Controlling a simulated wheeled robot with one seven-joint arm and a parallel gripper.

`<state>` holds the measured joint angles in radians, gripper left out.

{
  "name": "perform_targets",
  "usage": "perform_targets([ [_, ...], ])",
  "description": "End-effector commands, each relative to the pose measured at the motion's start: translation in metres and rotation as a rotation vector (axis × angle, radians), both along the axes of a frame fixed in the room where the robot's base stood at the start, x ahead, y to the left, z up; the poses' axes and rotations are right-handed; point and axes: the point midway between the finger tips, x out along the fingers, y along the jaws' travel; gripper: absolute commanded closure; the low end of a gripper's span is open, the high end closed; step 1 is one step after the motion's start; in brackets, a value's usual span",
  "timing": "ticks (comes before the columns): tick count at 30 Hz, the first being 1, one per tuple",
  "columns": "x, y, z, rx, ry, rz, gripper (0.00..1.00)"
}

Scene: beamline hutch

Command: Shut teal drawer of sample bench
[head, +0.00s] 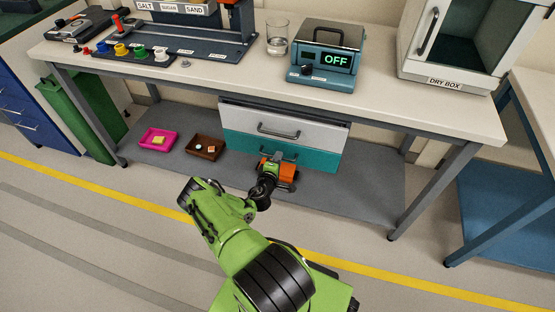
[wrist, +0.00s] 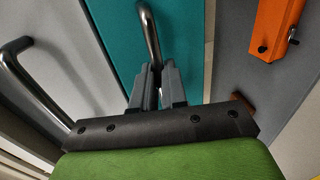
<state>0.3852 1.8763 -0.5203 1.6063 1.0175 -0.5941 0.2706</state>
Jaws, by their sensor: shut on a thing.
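The teal drawer (head: 315,160) is the lower drawer under the sample bench, below a light grey drawer (head: 300,122). Its front looks about level with the grey one; I cannot tell whether a small gap is left. In the wrist view the teal front (wrist: 112,30) fills the upper middle, with its metal bar handle (wrist: 148,30) running down to my gripper (wrist: 157,85). The fingers are shut on that handle. In the head view my gripper (head: 268,172) is at the teal front, partly hiding the handle.
An orange object (head: 288,178) lies on the lower shelf right beside my gripper; it also shows in the wrist view (wrist: 275,28). A pink tray (head: 147,145) and a brown tray (head: 194,152) sit left on the shelf. The shelf right of the drawers is clear.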

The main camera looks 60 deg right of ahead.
Motion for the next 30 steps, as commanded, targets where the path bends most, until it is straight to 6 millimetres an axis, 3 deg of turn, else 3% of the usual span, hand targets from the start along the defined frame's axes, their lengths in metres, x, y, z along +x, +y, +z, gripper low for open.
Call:
perform_targets([
  [2,0.000,-0.001,0.002,-0.005,0.000,-0.001,1.00],
  [3,0.000,-0.001,0.002,-0.005,0.001,-0.001,0.81],
  [7,0.000,0.000,0.002,-0.004,0.001,-0.001,0.62],
  [17,-0.001,0.006,0.002,0.000,0.002,-0.001,0.62],
  [20,-0.003,0.023,0.007,0.001,0.006,0.001,0.62],
  [30,-0.017,0.115,0.029,-0.001,0.006,0.005,0.62],
])
